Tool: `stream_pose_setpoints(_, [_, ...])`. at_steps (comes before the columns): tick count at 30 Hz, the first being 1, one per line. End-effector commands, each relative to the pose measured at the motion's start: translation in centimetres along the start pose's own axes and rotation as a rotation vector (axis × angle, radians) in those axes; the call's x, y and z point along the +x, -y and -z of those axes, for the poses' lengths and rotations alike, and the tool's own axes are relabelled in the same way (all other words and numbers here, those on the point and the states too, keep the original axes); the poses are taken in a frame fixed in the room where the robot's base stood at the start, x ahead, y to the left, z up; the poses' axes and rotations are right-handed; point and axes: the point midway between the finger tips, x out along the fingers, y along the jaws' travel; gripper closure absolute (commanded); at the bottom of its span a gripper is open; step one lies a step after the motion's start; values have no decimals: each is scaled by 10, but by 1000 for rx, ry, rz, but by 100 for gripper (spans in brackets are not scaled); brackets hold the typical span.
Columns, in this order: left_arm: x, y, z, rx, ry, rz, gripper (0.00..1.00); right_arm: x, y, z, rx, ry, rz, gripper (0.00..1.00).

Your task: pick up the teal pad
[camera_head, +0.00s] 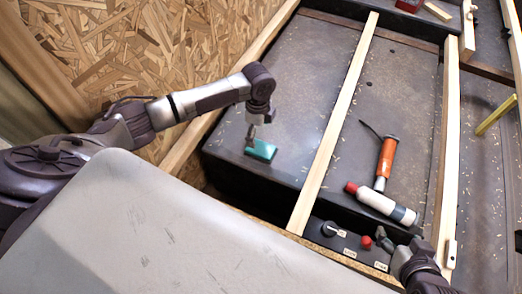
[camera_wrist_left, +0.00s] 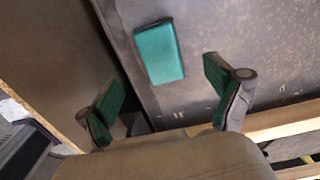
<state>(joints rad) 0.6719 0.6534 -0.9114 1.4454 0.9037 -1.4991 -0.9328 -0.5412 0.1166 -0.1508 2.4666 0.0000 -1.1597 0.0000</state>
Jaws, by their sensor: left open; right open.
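The teal pad (camera_head: 260,150) is a small flat block lying on the dark surface near its front left edge in the head view. It also shows in the left wrist view (camera_wrist_left: 159,52), ahead of and between the spread fingers. My left gripper (camera_head: 252,142) is just above the pad's left end in the head view. In the left wrist view my left gripper (camera_wrist_left: 163,98) is open and empty, with green finger pads apart. My right gripper (camera_head: 382,240) is open at the lower right, beside the red knob on the control panel and away from the pad.
Wooden slats (camera_head: 333,125) divide the dark surface. An orange-handled tool (camera_head: 387,158) and a white bottle with a red cap (camera_head: 383,204) lie right of the middle slat. A control panel (camera_head: 335,238) sits low in front. The surface around the pad is clear.

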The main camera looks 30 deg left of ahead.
Motion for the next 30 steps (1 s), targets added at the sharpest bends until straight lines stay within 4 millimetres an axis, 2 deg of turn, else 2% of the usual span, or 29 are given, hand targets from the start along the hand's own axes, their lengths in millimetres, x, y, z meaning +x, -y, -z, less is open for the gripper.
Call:
stream_pose_setpoints(1, [9,0,1,0,-1,-1,8,4,1,8,-1,-51,3,26])
stream_pose_setpoints(6, [25,0,1,1,0,0,8,6,5,37,-3,-196,11,26])
stream_pose_setpoints(14, [34,0,1,1,0,0,8,4,8,56,-4,-291,17,26])
stream_pose_setpoints(17, [42,-1,1,1,1,-1,8,3,10,70,-4,-374,22,26])
stream_pose_setpoints(24, [64,-2,4,1,0,0,8,-14,17,118,-3,-662,40,26])
stream_pose_setpoints(30, [79,-2,4,1,0,1,8,-33,21,144,-1,-840,51,26])
